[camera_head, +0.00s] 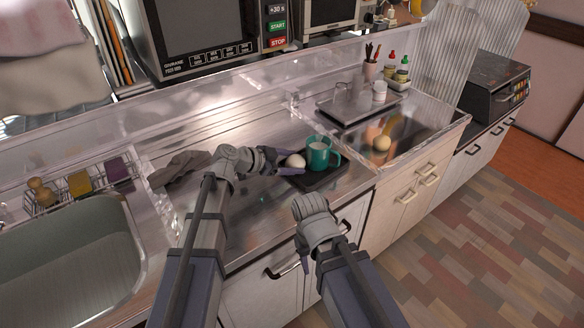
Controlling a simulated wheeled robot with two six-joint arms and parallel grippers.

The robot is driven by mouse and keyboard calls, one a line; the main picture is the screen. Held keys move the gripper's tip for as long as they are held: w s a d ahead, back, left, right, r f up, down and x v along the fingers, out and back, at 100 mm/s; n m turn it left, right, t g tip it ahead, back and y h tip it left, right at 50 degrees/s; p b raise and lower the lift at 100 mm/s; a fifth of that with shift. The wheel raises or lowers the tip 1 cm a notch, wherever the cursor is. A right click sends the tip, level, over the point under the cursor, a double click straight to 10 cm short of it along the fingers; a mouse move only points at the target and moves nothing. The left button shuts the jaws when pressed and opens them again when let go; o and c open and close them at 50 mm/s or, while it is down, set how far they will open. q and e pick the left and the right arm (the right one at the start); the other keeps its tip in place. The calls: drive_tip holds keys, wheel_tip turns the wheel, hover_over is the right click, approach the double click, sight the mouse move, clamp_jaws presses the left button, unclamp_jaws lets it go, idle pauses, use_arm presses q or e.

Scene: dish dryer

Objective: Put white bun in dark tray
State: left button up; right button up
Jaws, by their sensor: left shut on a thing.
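The white bun (295,161) is between the fingers of my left gripper (290,163), which is shut on it. The bun is over or at the left part of the dark tray (326,181); I cannot tell whether it touches the tray. A teal mug (318,153) with something pale inside stands on the tray, right beside the bun. My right gripper (303,262) hangs low in front of the counter, apart from the tray. Its fingers are mostly hidden by its own wrist, so its opening does not show.
A tan bun (382,143) sits on the counter to the right. A grey cloth (180,168) lies left of my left arm. The sink (70,255) is at the left. A microwave (205,35) stands behind.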

use_arm(q)
drive_tip(key=shift+r, duration=0.1)
drive_tip(key=o, duration=1.5)
drive_tip(key=shift+s+a+r, duration=0.1)
drive_tip(key=shift+a+r, duration=0.05)
drive_tip(key=p+v, duration=0.5)
drive_tip(key=v, duration=0.5)
drive_tip(key=shift+s+a+r, duration=0.1)
drive_tip(key=shift+r, duration=0.05)
drive_tip(key=shift+s+a+r+p, duration=0.15)
drive_tip(key=shift+s+a+p, duration=0.15)
drive_tip(key=shift+a, duration=0.2)
